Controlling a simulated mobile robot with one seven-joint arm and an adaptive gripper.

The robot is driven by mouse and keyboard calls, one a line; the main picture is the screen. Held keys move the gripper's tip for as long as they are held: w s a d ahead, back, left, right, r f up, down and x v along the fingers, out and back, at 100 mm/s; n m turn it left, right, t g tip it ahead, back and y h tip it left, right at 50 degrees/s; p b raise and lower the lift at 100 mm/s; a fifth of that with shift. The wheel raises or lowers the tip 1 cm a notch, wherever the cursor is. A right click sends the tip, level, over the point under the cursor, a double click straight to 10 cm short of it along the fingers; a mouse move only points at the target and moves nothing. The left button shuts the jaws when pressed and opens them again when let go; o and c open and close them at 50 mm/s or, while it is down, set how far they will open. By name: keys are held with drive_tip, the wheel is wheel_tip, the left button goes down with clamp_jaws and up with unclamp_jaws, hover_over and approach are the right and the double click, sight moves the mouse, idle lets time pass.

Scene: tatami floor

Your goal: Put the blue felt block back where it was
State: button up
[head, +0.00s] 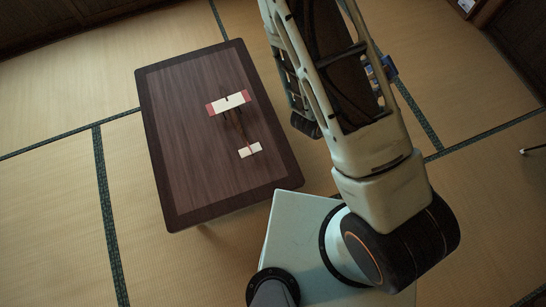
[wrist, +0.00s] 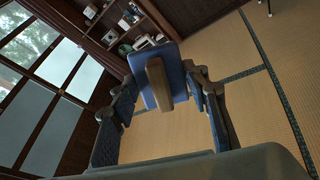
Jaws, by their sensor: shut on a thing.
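The blue felt block (wrist: 175,62), with a brown wooden grip bar (wrist: 158,84) on it, is between the fingers of my gripper (wrist: 163,90) in the wrist view. My gripper is shut on it and holds it up, clear of the low table. In the head view a small blue patch (head: 389,67) shows just past my arm, right of the table; my arm hides most of my gripper there.
The low dark table (head: 175,130) stands left of my arm. On it lie a white piece with red ends (head: 228,102), a small white piece (head: 250,150) and thin dark sticks between them. Tatami floor around is mostly clear. The wrist view shows shelves (wrist: 135,25) and windows.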

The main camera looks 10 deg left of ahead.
drive_tip(key=s+a+f+g+y+b, duration=0.15)
drive_tip(key=s+f+g+b, duration=0.35)
drive_tip(key=f, duration=0.6)
drive_tip(key=s+a+f+g+y+b, duration=0.1)
drive_tip(key=s+f+y+b, duration=0.2)
drive_tip(key=f+b, duration=0.65)
drive_tip(key=s+a+f+g+y+b, duration=0.1)
drive_tip(key=s+f+g+y+b, duration=0.25)
drive_tip(key=f, duration=1.05)
drive_tip(key=n+g+y+b, duration=0.1)
drive_tip(key=g+b, duration=0.2)
drive_tip(key=b, duration=0.5)
hover_over(275, 172)
drive_tip(key=f, duration=1.6)
drive_tip(key=shift+d+f, duration=0.15)
drive_tip(key=shift+d, duration=0.1)
drive_tip(key=shift+a+f+b, duration=0.15)
drive_tip(key=shift+f+b, duration=0.1)
drive_tip(key=shift+b, duration=0.05)
drive_tip(key=shift+a+f+b, duration=0.2)
drive_tip(key=shift+f+b, duration=0.65)
drive_tip(key=shift+f, duration=0.8)
drive_tip(key=shift+f, duration=0.15)
